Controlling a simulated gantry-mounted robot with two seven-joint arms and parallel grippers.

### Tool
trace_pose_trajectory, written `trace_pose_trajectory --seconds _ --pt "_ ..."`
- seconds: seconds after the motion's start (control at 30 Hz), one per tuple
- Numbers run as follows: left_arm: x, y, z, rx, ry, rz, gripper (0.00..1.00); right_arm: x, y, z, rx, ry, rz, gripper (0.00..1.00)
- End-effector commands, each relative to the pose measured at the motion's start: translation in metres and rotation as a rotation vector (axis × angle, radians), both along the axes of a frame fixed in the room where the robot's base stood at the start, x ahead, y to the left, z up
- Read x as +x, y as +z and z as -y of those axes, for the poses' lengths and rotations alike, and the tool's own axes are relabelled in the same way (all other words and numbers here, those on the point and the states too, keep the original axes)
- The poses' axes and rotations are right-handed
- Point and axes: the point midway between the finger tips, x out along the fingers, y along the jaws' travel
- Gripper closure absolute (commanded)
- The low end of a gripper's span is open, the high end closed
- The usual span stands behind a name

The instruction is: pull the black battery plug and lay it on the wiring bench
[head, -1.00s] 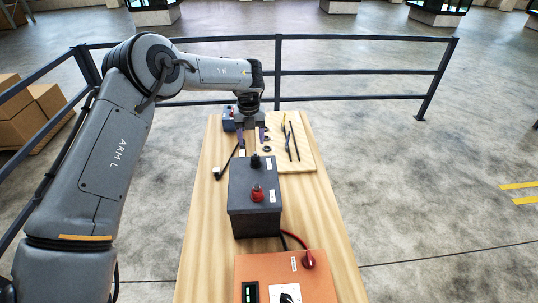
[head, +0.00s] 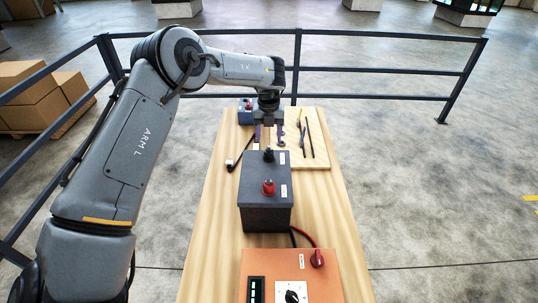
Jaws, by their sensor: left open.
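A dark grey battery (head: 266,212) stands on the wooden bench (head: 216,215). A black plug (head: 268,155) stands upright at the far end of its top, with a red plug (head: 268,187) nearer to me. My left gripper (head: 269,142) is open, pointing down just beyond the black plug. I cannot tell whether a finger touches the plug. A black lead with a small end piece (head: 230,163) lies on the bench left of the battery. My right gripper is not in view.
An orange box (head: 275,262) with a red plug or knob and a dial stands at the near end. A pale board (head: 318,158) with slim tools lies at the back right. A small blue box (head: 244,117) is at the back left.

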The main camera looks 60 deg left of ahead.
Motion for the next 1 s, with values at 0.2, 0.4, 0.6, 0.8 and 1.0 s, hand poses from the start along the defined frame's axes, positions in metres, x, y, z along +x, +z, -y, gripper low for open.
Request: trace_pose_trajectory --seconds 0.2,0.4,0.6,0.8,1.0 --pt "-0.001 -0.031 0.000 -0.003 0.001 -0.002 0.37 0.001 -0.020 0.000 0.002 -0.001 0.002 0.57" --pt "0.000 -0.056 0.000 -0.001 0.001 -0.001 0.37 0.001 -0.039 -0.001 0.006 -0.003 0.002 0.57" --pt "0.000 -0.069 0.000 -0.001 0.000 0.000 0.37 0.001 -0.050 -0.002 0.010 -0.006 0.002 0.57" --pt "0.000 -0.072 0.000 -0.001 0.000 0.000 0.37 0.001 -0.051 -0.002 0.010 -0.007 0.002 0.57" --pt "0.000 -0.071 0.000 -0.001 0.000 0.000 0.37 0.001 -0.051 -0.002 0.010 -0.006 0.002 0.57"
